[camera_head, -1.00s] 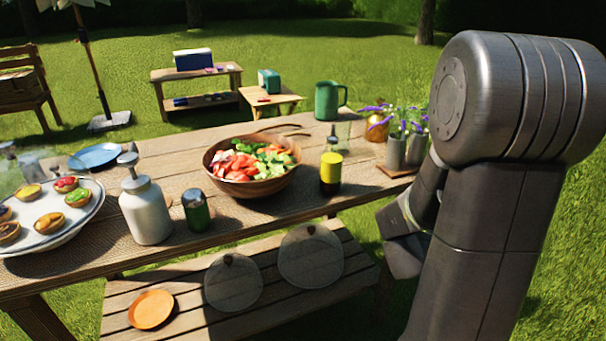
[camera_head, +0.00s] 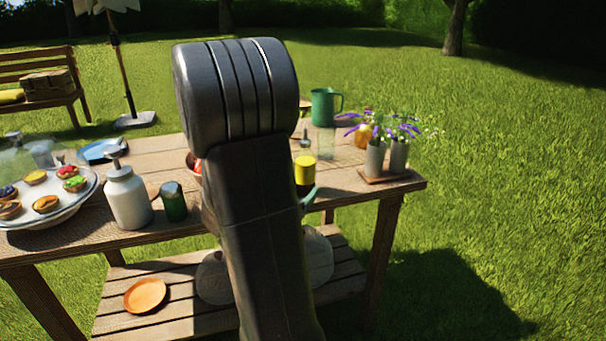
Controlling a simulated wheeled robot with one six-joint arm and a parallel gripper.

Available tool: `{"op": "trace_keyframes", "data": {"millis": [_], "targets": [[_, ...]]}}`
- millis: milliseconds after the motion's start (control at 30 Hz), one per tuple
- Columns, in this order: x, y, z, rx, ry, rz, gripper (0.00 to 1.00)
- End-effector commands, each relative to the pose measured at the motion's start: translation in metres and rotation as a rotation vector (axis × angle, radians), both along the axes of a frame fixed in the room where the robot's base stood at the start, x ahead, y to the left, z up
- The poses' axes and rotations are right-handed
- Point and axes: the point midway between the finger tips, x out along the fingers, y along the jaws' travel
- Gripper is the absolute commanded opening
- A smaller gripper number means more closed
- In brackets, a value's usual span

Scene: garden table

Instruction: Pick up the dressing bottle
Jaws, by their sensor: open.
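The frames do not make clear which item is the dressing bottle. A white bottle with a pump-like top (camera_head: 128,198) stands upright on the left part of the table. A dark green container with a dark lid (camera_head: 173,202) stands just right of it. A yellow and black container (camera_head: 305,172) stands right of my arm. My arm rises across the middle of the view and hides the table behind it. My gripper is hidden behind the arm; only a pale sliver of my wrist or hand shows at the arm's right edge.
The salad bowl (camera_head: 193,168) is almost wholly covered by my arm. A tray of tarts (camera_head: 84,205) is at left. A green pitcher (camera_head: 322,107), a clear glass (camera_head: 326,144) and flower pots (camera_head: 375,160) stand at right.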

Motion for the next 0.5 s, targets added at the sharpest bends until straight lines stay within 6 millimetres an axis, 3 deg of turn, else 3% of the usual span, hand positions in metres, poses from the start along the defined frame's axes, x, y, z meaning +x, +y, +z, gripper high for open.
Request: {"op": "trace_keyframes", "data": {"millis": [100, 367, 500], "targets": [[0.017, -0.009, 0.0, 0.0, 0.0, -0.003, 0.77], [0.033, -0.017, 0.0, -0.001, 0.0, -0.001, 0.77], [0.053, -0.028, 0.0, -0.001, 0.0, -0.003, 0.77]]}}
